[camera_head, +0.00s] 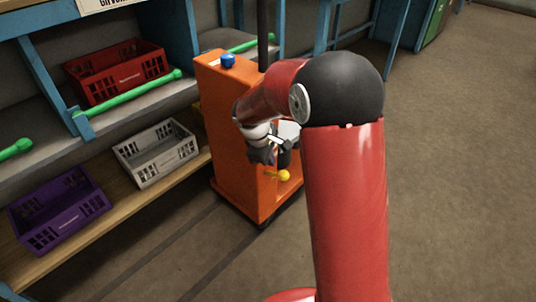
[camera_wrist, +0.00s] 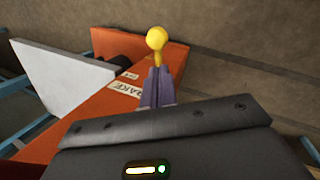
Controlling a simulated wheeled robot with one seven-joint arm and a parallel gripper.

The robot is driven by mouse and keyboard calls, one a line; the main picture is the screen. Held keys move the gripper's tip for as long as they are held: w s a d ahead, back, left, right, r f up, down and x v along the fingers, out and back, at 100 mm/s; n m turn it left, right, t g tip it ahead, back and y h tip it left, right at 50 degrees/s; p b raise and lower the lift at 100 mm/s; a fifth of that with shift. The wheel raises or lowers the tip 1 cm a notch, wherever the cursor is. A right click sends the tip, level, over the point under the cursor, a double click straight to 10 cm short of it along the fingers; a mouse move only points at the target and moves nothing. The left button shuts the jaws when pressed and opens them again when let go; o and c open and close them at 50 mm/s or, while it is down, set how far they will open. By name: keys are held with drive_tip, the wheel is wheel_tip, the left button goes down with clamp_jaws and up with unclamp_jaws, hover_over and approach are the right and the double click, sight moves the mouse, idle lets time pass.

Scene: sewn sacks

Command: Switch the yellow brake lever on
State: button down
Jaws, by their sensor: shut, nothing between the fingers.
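The yellow brake lever (camera_head: 284,175) sticks out low on the front of the orange machine (camera_head: 225,130). In the wrist view its round yellow knob (camera_wrist: 157,38) and short stem show just beyond my fingertips. My gripper (camera_wrist: 158,72) is shut with nothing between its fingers. Its tips are close to the lever's stem; I cannot tell whether they touch it. A white label with partly hidden lettering (camera_wrist: 125,89) is on the orange face beside the lever. In the head view my arm hides part of the machine, and my gripper (camera_head: 268,156) is just above the lever.
A white plate (camera_wrist: 62,75) juts from the machine near my gripper. A blue button (camera_head: 228,61) is on the machine's top. Shelves at left hold a red crate (camera_head: 115,72), a grey crate (camera_head: 155,152) and a purple crate (camera_head: 60,208). The floor at right is clear.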

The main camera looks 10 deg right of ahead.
sight(278, 175)
drive_tip(key=x, duration=0.5)
drive_tip(key=shift+f, duration=0.15)
drive_tip(key=shift+f+b, duration=0.15)
drive_tip(key=shift+b, duration=0.15)
drive_tip(key=shift+s+d+f+t+y+b, duration=0.35)
drive_tip(key=shift+f+t+b, duration=0.2)
drive_tip(key=shift+b, duration=0.6)
wheel_tip(278, 175, down, 10)
drive_tip(key=s+d+t+y+b, duration=0.2)
drive_tip(key=s+b, duration=0.1)
drive_tip(key=b, duration=0.9)
drive_tip(key=shift+m+t, duration=0.35)
drive_tip(key=shift+m, duration=0.05)
drive_tip(key=shift+f, duration=0.25)
